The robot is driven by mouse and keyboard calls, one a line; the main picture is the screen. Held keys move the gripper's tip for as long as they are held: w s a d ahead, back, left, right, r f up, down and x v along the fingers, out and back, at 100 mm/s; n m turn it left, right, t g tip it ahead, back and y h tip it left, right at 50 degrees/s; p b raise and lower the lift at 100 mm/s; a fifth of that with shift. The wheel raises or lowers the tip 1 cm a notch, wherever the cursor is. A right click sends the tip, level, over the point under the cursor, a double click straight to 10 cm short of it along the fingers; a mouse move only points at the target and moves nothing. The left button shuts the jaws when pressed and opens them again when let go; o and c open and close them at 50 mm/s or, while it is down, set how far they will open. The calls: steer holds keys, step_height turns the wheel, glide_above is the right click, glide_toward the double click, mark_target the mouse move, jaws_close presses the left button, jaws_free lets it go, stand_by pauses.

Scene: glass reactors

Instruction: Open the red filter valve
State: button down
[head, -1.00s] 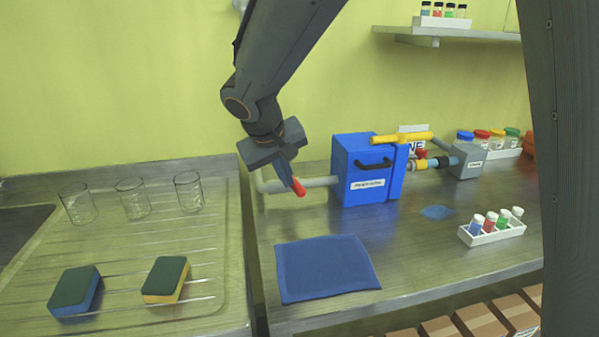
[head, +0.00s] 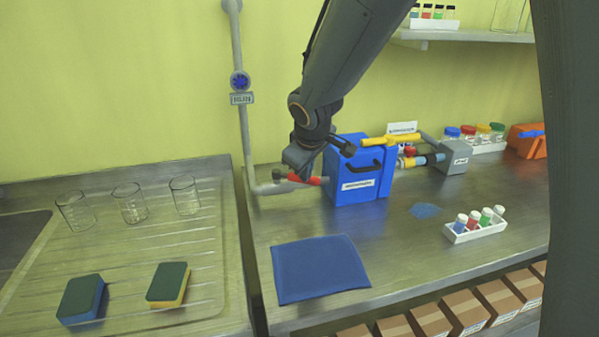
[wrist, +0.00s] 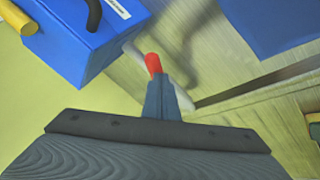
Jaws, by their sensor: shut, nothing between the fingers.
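My gripper (head: 318,182) is over the grey pipe (head: 262,189) that runs into the left side of the blue box (head: 352,192). Another red part (head: 409,151) sits right of the box, beside a yellow fitting.
The blue box's black handle (head: 365,166) and a yellow bar (head: 390,140) stand close on the right. A wall pipe with a blue round valve (head: 240,81) rises to the left. A blue cloth (head: 320,270) lies in front. A vial rack (head: 474,231) stands at right.

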steer(key=shift+w+d+f+p, duration=0.1)
steer(key=shift+w+d+p, duration=0.25)
steer(key=shift+w, duration=0.3)
steer(key=shift+w+d+p, duration=0.2)
steer(key=shift+w+d, duration=0.25)
steer(key=shift+w, duration=0.15)
steer(key=shift+w+d+p, duration=0.2)
steer(key=shift+w+p, duration=0.2)
steer(key=shift+w, duration=0.8)
steer(key=s+r, duration=0.1)
steer(key=s, duration=0.1)
steer(key=s+d+r+p, duration=0.1)
steer(key=r, duration=0.1)
steer(key=shift+s+r, duration=0.15)
steer(key=shift+s, duration=0.25)
steer(key=s+d+r+b, duration=0.1)
steer(key=s+d+r, duration=0.1)
steer(key=r, duration=0.5)
steer(key=shift+s+d+r, duration=0.2)
steer(key=shift+d, duration=0.55)
